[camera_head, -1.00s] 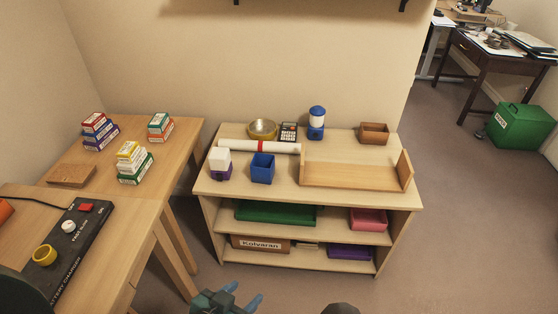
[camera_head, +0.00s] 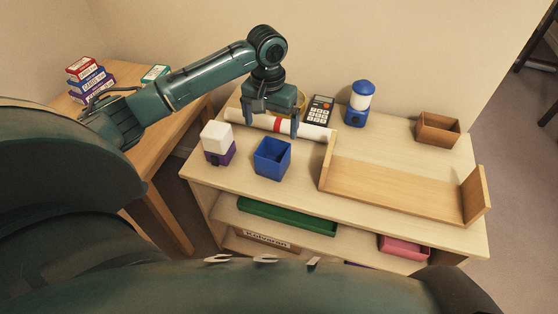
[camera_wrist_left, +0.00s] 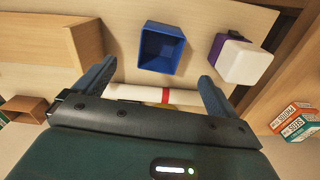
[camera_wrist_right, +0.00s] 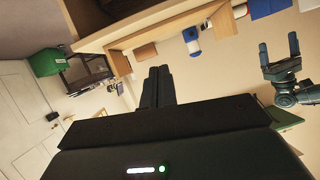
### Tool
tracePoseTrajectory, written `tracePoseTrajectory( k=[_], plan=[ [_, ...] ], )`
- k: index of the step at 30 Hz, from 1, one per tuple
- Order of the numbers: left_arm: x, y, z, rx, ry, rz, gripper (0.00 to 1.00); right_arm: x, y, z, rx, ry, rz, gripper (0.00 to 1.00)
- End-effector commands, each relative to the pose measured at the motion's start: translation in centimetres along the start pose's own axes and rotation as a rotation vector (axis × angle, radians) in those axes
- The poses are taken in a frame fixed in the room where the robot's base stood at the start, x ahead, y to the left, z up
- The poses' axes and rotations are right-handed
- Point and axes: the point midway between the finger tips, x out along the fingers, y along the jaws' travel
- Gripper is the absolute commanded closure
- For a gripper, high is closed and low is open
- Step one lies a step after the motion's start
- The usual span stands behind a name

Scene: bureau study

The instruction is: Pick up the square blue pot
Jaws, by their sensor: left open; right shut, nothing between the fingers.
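The square blue pot (camera_head: 272,157) stands upright and open-topped on the shelf unit's top, near its front edge. It looks empty. It also shows in the left wrist view (camera_wrist_left: 161,48), just beyond the fingertips and between their lines. My left gripper (camera_head: 270,124) is open and empty, pointing down above the shelf top just behind the pot, over the white roll. It does not appear to touch the pot. My right gripper (camera_wrist_right: 158,70) is shut and empty, away from the pot; its fingers show only in the right wrist view.
A white-and-purple block (camera_head: 218,143) stands close left of the pot. Behind are a white roll (camera_head: 318,132) with a red band, a calculator (camera_head: 319,110) and a blue-and-white jar (camera_head: 360,103). A wooden tray (camera_head: 400,184) lies to the right, with a brown box (camera_head: 438,128) behind it.

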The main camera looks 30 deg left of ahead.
Motion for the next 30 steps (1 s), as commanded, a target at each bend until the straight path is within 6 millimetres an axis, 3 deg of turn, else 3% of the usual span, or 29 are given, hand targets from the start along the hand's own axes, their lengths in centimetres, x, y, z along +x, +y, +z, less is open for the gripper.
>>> tracePoseTrajectory(
  k=[8, 18, 26, 30],
  plan=[
    [0.0, -0.5, 0.0, -0.016, -0.015, -0.01, 0.04, 0.0, 0.1, 0.0, 0.003, 0.008, 0.001, 1.0],
    [6.0, -0.5, 0.0, -0.014, -0.014, -0.01, 0.04, -0.4, 0.5, 0.1, -0.005, 0.036, 0.014, 1.0],
    [8.0, -0.4, -0.1, -0.013, -0.012, -0.009, 0.04, -0.6, 0.5, -0.4, -0.011, 0.063, 0.016, 1.0],
    [10.2, -0.3, -0.5, -0.013, -0.013, -0.01, 0.04, -0.5, 0.7, 0.1, -0.016, 0.069, 0.02, 1.0]
  ],
)
